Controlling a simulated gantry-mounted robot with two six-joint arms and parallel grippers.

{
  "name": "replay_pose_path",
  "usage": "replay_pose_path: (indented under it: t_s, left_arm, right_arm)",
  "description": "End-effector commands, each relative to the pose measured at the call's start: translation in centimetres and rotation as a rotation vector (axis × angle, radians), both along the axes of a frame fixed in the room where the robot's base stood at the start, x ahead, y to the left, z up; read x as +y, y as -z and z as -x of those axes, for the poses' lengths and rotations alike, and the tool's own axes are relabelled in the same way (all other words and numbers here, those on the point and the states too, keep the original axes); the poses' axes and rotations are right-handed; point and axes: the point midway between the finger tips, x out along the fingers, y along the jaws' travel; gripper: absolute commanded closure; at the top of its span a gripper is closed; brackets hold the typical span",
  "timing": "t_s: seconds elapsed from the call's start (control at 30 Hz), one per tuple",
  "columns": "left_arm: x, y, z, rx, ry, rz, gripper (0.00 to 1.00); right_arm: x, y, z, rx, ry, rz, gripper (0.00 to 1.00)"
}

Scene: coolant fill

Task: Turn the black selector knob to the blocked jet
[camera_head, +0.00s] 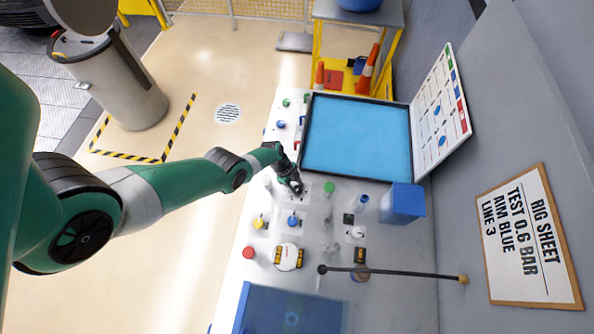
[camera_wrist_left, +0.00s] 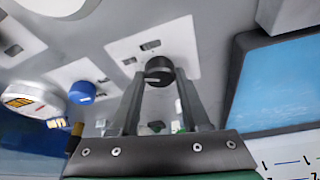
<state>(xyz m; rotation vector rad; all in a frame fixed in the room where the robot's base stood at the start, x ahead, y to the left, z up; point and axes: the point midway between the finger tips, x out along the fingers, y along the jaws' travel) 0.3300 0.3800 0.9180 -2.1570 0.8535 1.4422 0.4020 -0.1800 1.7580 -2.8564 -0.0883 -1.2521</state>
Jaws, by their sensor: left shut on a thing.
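The black selector knob (camera_wrist_left: 159,71) sits on a pale square plate (camera_wrist_left: 128,46) with small dark marks, in the left wrist view. My left gripper (camera_wrist_left: 161,84) has one finger on each side of the knob and is shut on it. In the head view my left gripper (camera_head: 294,187) reaches down to the panel just left of the blue tray's lower corner and hides most of the knob. Which mark the knob points at cannot be told. My right gripper is not in view.
A blue knob (camera_head: 292,220), a yellow knob (camera_head: 259,222) and a red knob (camera_head: 249,253) stand nearby on the panel. The black-rimmed blue tray (camera_head: 357,138) lies beyond. A blue box (camera_head: 402,203) and a dark rod (camera_head: 394,272) are right. A rig sheet (camera_head: 529,240) reads "AIM BLUE LINE 3".

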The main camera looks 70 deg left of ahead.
Motion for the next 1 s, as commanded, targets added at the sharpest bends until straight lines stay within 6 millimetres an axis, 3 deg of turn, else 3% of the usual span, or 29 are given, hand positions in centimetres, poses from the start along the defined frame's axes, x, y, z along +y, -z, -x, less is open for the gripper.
replay_pose_path:
  t_s: [0.43,1.0]
  left_arm:
    - [0.1,0.2,-0.1,-0.002,0.266,-0.004,1.0]
    - [0.1,0.0,-0.1,-0.002,0.313,-0.005,1.0]
  right_arm:
    - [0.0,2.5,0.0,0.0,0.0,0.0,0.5]
    - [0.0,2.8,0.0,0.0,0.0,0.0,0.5]
